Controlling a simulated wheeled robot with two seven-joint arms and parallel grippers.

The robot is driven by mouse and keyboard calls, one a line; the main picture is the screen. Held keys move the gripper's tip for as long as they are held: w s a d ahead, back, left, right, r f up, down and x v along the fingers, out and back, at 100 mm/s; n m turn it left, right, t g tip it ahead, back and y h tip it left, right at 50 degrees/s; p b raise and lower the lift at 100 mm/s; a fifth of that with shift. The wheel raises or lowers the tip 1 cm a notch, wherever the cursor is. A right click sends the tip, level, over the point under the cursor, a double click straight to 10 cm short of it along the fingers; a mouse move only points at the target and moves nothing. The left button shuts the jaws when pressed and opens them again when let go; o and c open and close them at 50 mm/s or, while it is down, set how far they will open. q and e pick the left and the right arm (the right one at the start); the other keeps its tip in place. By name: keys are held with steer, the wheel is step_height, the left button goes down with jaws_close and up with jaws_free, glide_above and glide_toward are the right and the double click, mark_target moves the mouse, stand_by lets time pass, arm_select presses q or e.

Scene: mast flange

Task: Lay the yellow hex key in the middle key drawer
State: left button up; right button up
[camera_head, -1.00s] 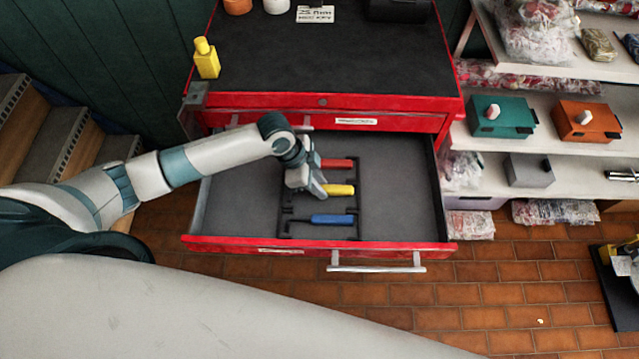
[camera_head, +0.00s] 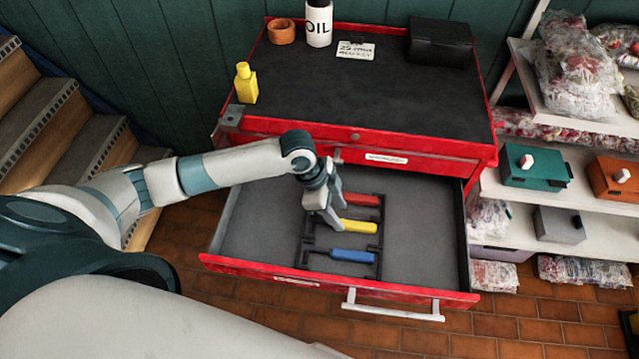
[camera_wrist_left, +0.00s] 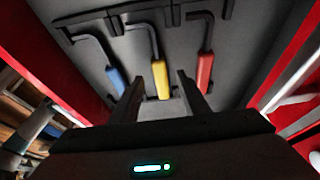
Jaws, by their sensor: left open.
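The yellow hex key (camera_head: 358,227) lies in a black rack (camera_head: 378,262) inside the open red drawer (camera_head: 240,262). It sits between a red-handled key (camera_head: 362,199) and a blue-handled key (camera_head: 352,255). My left gripper (camera_head: 337,215) is open over the rack, close to the left end of the yellow handle. In the left wrist view the yellow key (camera_wrist_left: 160,78) shows between the spread fingers (camera_wrist_left: 160,92), with its bent black shank beyond. No key is clamped in the fingers. The gap between fingertips and key is hard to judge. My right gripper is out of view.
A shut drawer front (camera_head: 400,163) is directly above the open one. A yellow bottle (camera_head: 246,84), oil container (camera_head: 318,24) and black box (camera_head: 440,40) stand on the cabinet top. Shelves with boxes (camera_head: 535,166) are at right. The drawer floor beside the rack is bare.

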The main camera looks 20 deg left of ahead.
arm_select(q)
steer(key=b+v, duration=0.2)
steer(key=v, duration=1.1)
steer(key=shift+r, duration=0.25)
steer(key=shift+s, duration=0.1)
steer(key=shift+s+f, duration=0.1)
steer(key=shift+s, duration=0.05)
